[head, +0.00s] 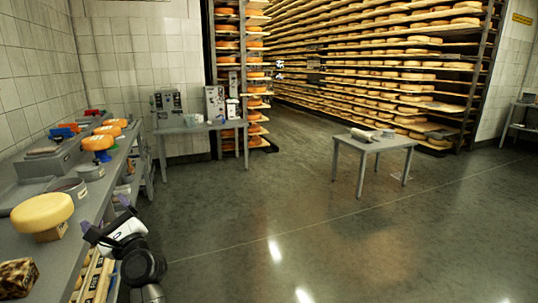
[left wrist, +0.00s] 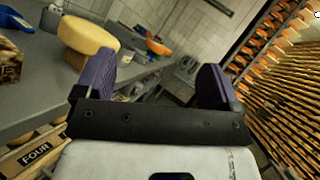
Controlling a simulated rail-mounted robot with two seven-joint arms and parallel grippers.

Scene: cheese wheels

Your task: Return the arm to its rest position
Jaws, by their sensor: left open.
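My left arm comes up from the bottom of the head view. Its left gripper (head: 106,219) is beside the front edge of the grey workbench (head: 90,208). Its two purple fingers are spread apart with nothing between them, as the left wrist view (left wrist: 157,82) also shows. A yellow cheese wheel (head: 42,212) rests on a small block (head: 52,234) on the bench, left of the gripper and apart from it. The same wheel (left wrist: 87,35) is beyond the left finger in the left wrist view. My right gripper is in neither view.
Orange cheese wheels (head: 98,142) and a grey round container (head: 68,187) are farther along the bench. A patterned block (head: 17,277) is near its front. A small table (head: 375,142) stands on the open floor at right. Tall cheese shelves (head: 390,65) fill the back.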

